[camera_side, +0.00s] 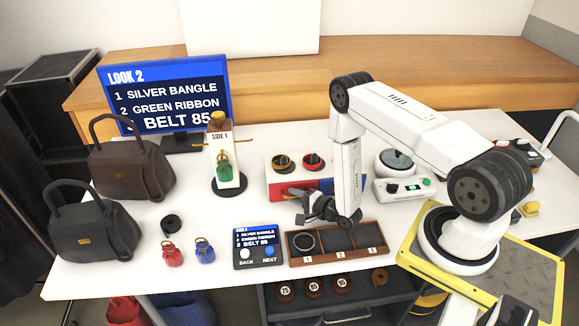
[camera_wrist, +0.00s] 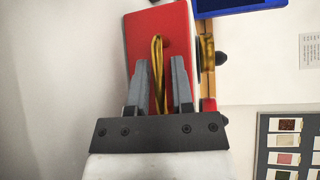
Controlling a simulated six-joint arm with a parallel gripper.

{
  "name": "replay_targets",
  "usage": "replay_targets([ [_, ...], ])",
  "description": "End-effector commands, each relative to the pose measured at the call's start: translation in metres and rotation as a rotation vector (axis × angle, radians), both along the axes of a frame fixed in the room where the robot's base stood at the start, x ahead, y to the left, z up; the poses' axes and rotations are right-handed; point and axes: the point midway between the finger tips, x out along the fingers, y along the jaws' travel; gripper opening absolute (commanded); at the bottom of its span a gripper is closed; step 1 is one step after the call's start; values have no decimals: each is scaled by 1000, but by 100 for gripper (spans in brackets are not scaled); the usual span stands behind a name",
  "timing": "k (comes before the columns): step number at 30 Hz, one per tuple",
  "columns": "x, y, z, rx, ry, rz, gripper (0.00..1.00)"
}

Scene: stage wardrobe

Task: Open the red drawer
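The red drawer (camera_side: 279,190) is the left front of a low white unit in the side view, beside a blue drawer front (camera_side: 327,186). Its red face (camera_wrist: 141,30) also shows in the wrist view, with a gold handle (camera_wrist: 157,60) standing out from it. The drawer looks shut in the side view, partly hidden by my gripper. My gripper (camera_wrist: 160,75) is open in the wrist view, one finger on each side of the handle, with small gaps visible. In the side view my gripper (camera_side: 301,206) is low in front of the drawer.
A brown tray (camera_side: 296,261) with numbered compartments lies close in front of my gripper; a silver ring lies in compartment 1. A small screen panel (camera_side: 258,256) is left of it. A stand (camera_side: 226,185) with a green pouch is left of the drawers.

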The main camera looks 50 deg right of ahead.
Motion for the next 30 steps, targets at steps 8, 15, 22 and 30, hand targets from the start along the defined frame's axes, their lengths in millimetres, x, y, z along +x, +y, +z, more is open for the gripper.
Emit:
replay_targets([
  [8, 0, 0, 0, 0, -1, 0, 0],
  [15, 0, 0, 0, 0, -1, -1, 0],
  [22, 0, 0, 0, 0, -2, -1, 0],
  [30, 0, -1, 1, 0, -3, -1, 0],
])
